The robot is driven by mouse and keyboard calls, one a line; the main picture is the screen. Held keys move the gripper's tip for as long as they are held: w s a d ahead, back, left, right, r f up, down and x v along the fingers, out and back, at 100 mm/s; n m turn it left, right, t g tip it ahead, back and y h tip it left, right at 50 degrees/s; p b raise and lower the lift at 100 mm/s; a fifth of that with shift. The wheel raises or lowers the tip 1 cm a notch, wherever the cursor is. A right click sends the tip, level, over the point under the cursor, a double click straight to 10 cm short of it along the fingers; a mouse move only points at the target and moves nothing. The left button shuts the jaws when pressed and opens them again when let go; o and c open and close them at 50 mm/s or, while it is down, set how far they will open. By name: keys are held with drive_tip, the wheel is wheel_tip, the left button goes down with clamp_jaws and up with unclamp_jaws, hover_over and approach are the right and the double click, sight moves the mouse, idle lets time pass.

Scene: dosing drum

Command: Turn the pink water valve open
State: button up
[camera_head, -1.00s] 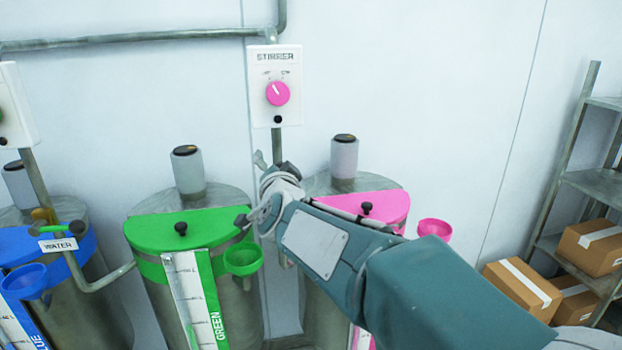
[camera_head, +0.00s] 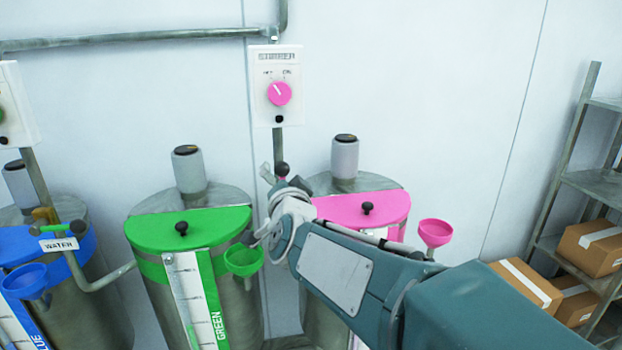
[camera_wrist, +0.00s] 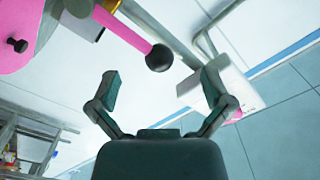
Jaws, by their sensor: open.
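The pink water valve shows in the wrist view as a pink lever (camera_wrist: 128,35) with a black ball at its end. The ball lies just beyond the gap between my fingertips, apart from both. My gripper (camera_wrist: 160,85) is open and empty. In the head view my gripper (camera_head: 258,207) is in front of the gap between the green and pink drums. A dark ball shows just above it there, probably the lever's end; the rest of the valve is hidden behind my gripper and arm.
The pink drum's lid (camera_head: 360,207) and funnel (camera_head: 435,232) are at right, partly behind my arm. The green drum's lid (camera_head: 187,228) and funnel (camera_head: 243,259) are close at left. The stirrer box (camera_head: 278,86) hangs above. Shelves with cartons (camera_head: 592,247) stand far right.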

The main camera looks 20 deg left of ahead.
drive_tip(key=v, duration=0.5)
drive_tip(key=shift+a, duration=0.1)
idle(0.3)
drive_tip(key=s+d+f+n+g+h, duration=0.1)
drive_tip(key=s+d+f+g+h, duration=0.15)
drive_tip(key=d, duration=0.85)
drive_tip(key=s+d+f+n+g+h, duration=0.2)
drive_tip(key=d+f, duration=0.2)
drive_tip(key=d, duration=0.8)
drive_tip(key=s+d+f+g+h, duration=0.2)
drive_tip(key=s+d+f, duration=0.2)
drive_tip(key=s+d, duration=0.3)
drive_tip(key=s+d+f+g+h, duration=0.3)
drive_tip(key=s+d+f, duration=0.2)
drive_tip(key=s+d, duration=0.3)
drive_tip(key=shift+s, duration=0.35)
